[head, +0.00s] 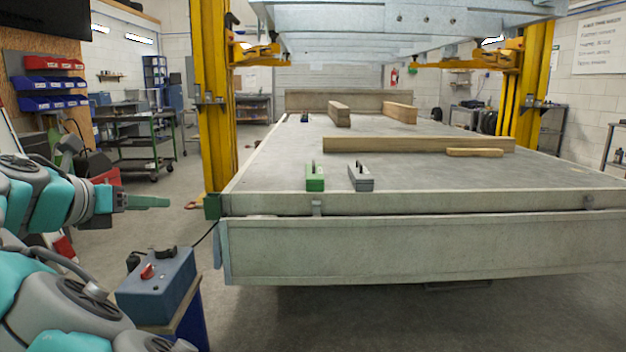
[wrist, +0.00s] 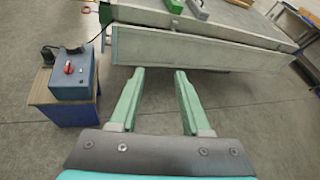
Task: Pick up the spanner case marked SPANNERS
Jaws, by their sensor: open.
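Two small cases with dark upright handles stand on the trailer deck near its front edge: a green case (head: 315,178) and a grey case (head: 360,178) to its right. Their markings are too small to read, so I cannot tell which one says SPANNERS. Both also show cut off at the top edge of the wrist view, green (wrist: 174,6) and grey (wrist: 198,10). My gripper (head: 152,202) is left of the trailer, well short of both cases. In the wrist view my gripper (wrist: 160,74) is open, with nothing between its green fingers.
The trailer deck (head: 270,165) has a raised front rail and hanging tailboard (head: 420,245). Timber beams (head: 400,145) lie behind the cases. A yellow lift post (head: 212,100) stands at the left. A blue control box (head: 157,283) on a stand is near my arm.

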